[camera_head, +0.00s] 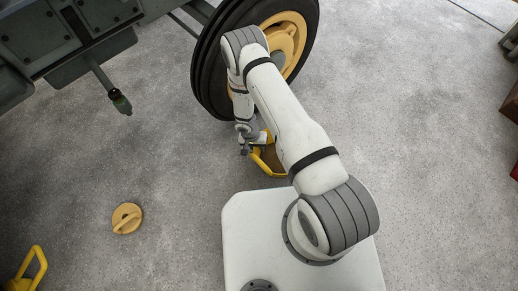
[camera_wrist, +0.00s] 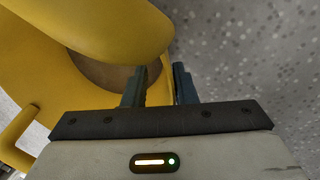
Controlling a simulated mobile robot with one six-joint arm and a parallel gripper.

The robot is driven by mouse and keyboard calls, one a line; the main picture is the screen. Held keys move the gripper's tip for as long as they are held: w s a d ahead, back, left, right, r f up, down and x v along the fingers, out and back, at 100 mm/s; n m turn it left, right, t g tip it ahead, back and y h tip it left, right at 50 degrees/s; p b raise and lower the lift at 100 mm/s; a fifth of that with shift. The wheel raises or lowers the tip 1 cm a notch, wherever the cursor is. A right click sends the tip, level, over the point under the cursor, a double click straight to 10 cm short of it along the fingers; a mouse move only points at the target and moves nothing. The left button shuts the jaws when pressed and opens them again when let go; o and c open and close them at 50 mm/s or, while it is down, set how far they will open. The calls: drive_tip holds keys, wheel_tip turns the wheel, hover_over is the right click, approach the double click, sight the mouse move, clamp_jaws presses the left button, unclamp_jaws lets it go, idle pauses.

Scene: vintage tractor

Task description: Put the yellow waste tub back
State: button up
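The yellow waste tub (camera_head: 262,166) sits on the floor below my arm, in front of the tractor wheel, partly hidden by my arm. In the wrist view the tub (camera_wrist: 50,75) fills the left side at close range, with a brown inside showing past its wide yellow upper part. My gripper (camera_head: 246,150) is right at the tub's left side in the head view. In the wrist view the two dark fingers of my gripper (camera_wrist: 160,88) stand apart, with the tub's yellow edge showing between or just behind them. A gap shows by the right finger.
The tractor's black tyre with a yellow hub (camera_head: 288,40) stands just behind my gripper. A round yellow cap (camera_head: 127,218) lies on the floor at left. Another yellow item with a handle (camera_head: 30,265) is at the bottom left. Open concrete floor lies left and right.

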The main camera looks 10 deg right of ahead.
drive_tip(key=w+d+r+p, duration=0.2)
drive_tip(key=d+r, duration=0.1)
drive_tip(key=r, duration=1.7)
drive_tip(key=w+d+r+p, duration=0.1)
drive_tip(key=d+r, duration=0.1)
drive_tip(key=r, duration=1.8)
drive_tip(key=s+d+r+n+t+y, duration=0.1)
drive_tip(key=s+d+r, duration=0.1)
drive_tip(key=s+r, duration=0.7)
drive_tip(key=s+d+r+n+y, duration=0.1)
drive_tip(key=s+d+r+n, duration=0.1)
drive_tip(key=s+r, duration=0.8)
drive_tip(key=shift+s+d+r+t, duration=0.15)
drive_tip(key=shift+d+r+t, duration=0.2)
drive_tip(key=shift+r, duration=0.2)
